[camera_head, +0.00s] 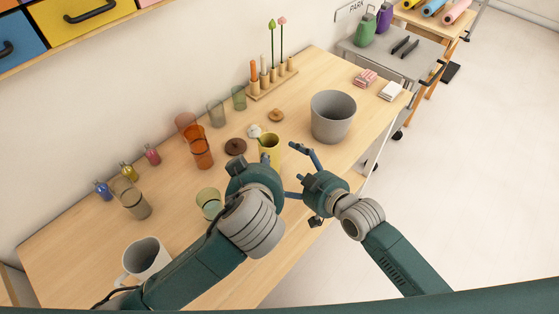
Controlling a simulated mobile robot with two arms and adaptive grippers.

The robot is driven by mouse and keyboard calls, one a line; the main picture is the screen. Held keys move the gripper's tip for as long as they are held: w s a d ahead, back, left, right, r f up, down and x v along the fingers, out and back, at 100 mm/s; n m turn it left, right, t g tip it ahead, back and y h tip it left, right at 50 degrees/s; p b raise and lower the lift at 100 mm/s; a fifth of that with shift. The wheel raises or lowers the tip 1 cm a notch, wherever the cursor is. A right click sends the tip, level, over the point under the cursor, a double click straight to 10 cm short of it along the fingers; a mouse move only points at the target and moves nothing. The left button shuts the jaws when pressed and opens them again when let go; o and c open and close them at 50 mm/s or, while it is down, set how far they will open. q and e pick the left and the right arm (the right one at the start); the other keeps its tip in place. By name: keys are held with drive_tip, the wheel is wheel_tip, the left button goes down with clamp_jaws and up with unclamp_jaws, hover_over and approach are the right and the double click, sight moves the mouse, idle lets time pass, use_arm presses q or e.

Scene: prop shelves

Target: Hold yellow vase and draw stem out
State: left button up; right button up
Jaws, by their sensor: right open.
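The yellow vase (270,143) stands on the wooden table, its lower part hidden behind my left gripper. A pale, rounded tip (254,131) shows at the vase's upper left; it looks like the head of a stem leaning from the mouth, but it is small. My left gripper (262,168) is right in front of the vase. Its wrist hides the fingers, so I cannot tell whether they touch or grip the vase. My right gripper (290,171) is open and empty, to the right of the vase, with its fingers spread and pointing left.
A large grey pot (333,117) stands to the right of the vase. A wooden rack (273,84) behind holds upright stems and sticks. Brown lids, orange and clear glasses (201,148), small bottles and a white mug (146,257) are on the left.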

sight(279, 162)
drive_tip(key=x, duration=0.7)
drive_tip(key=shift+w+a+f, duration=0.1)
drive_tip(key=shift+w+a, duration=0.05)
drive_tip(key=shift+w, duration=0.05)
drive_tip(key=shift+c, duration=0.2)
drive_tip(key=c, duration=1.3)
drive_tip(key=o, duration=1.1)
drive_tip(key=shift+c, duration=0.3)
drive_tip(key=c, duration=0.8)
drive_tip(key=shift+c, duration=0.4)
